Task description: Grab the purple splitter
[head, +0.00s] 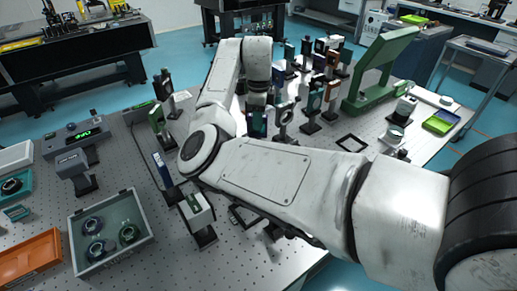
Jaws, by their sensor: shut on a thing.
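My arm reaches over the perforated optical table, and my gripper (257,103) points down at its far end, near the middle of the picture. It is shut on a small dark, bluish upright block (257,122) just below the wrist. The fingers are small and dark here, so the exact grip is hard to see. I cannot tell whether this block is the purple splitter, or whether it touches the table. No other piece shows a clear purple colour.
Many upright optic mounts (285,113) crowd close on the right. A green angled frame (381,75) stands farther right. A grey box with round parts (110,232) and an orange tray (30,257) lie at left. A white-topped mount (197,211) stands near my elbow.

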